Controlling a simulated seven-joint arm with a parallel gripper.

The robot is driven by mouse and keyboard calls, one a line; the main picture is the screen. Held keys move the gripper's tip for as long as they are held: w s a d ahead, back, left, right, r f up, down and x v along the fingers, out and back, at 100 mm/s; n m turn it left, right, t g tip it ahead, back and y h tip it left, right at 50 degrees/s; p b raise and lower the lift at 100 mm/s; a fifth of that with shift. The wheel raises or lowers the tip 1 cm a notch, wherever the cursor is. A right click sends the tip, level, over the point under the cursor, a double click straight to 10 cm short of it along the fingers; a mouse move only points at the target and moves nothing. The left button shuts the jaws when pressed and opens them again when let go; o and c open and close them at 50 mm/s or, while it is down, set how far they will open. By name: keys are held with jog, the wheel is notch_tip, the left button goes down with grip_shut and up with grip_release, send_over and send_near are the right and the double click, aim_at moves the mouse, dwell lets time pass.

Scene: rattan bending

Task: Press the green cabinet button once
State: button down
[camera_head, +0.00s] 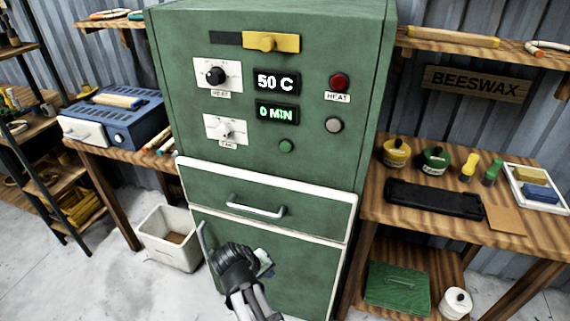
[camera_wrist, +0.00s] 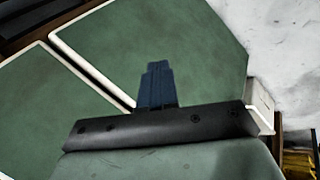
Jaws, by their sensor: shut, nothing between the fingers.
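The green cabinet (camera_head: 330,140) stands in the middle of the head view. Its small round green button (camera_head: 286,146) sits below the "0 MIN" display and is uncovered. My gripper (camera_head: 265,262) is low in front of the cabinet's lower door, well below the button and the drawer. In the wrist view my gripper (camera_wrist: 158,85) shows its fingers together and empty, with green cabinet panels (camera_wrist: 195,50) and white edging behind them. The button does not show in the wrist view.
Near the button are a grey button (camera_head: 334,125), a red heat light (camera_head: 339,83) and two knobs (camera_head: 216,75). The drawer handle (camera_head: 256,207) sticks out between my gripper and the button. A white bin (camera_head: 168,250) stands left, a wooden bench (camera_head: 400,208) right.

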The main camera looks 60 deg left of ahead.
aim_at(285, 147)
jog(key=s+a+r+t+y, duration=0.1)
jog(key=a+r+t, duration=0.15)
jog(key=r, duration=0.35)
jog(key=s+a+r+t, duration=0.1)
jog(key=s+a+r, duration=0.1)
jog(key=a+r, duration=0.35)
jog(key=w+d+r+m+t+h, duration=0.1)
jog(key=r+m+t, duration=0.3)
jog(key=r, duration=0.5)
jog(key=w+d+r+m+t+h, duration=0.2)
jog(key=w+r+m+t, duration=0.2)
jog(key=r, duration=0.5)
jog(key=shift+w+r+m+t, duration=0.3)
jog(key=shift+m+t, duration=0.3)
jog(key=shift+t, duration=0.15)
jog(key=shift+w+a, duration=3.1)
jog(key=shift+a, duration=0.05)
